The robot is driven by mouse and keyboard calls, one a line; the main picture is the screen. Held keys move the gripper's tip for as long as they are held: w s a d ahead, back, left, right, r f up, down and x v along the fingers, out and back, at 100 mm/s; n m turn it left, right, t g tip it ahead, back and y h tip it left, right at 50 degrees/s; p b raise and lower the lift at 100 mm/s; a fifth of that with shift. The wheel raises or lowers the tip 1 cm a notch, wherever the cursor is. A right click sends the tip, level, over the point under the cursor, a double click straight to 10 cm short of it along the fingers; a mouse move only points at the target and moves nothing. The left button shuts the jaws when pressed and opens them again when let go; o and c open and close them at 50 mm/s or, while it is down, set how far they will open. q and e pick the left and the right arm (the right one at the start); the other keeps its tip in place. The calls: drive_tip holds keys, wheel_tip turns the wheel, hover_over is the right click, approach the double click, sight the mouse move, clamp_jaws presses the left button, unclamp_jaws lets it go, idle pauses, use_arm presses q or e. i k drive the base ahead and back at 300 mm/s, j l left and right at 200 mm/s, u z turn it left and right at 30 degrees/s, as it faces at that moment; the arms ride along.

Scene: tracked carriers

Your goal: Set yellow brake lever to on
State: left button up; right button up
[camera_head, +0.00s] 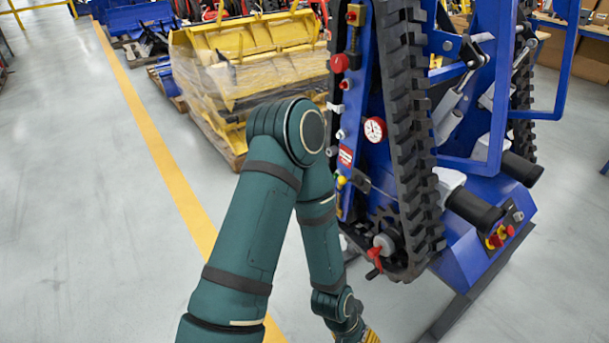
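The blue tracked carrier (495,190) stands tilted up, with its black rubber track (408,130) running nearly upright. A small yellow knob-like part (341,181) shows on the carrier's left side, partly beside my arm; I cannot tell whether it is the yellow brake lever or how it is set. A red-handled lever (374,262) on a grey hub sits low by the track. My green left arm reaches in from the bottom and bends down in front of the carrier. Its wrist end is cut off by the bottom edge, by a small yellow ridged piece (371,337), and no fingers show.
A red round knob (339,62) and a red-rimmed gauge (375,129) are on the carrier's side. A red and yellow switch (497,237) is at its lower right. A wrapped yellow machine part (250,75) stands on a pallet behind. The grey floor at left is clear.

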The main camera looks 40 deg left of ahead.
sight(341, 180)
drive_tip(key=u, duration=0.9)
drive_tip(key=k+j, duration=0.05)
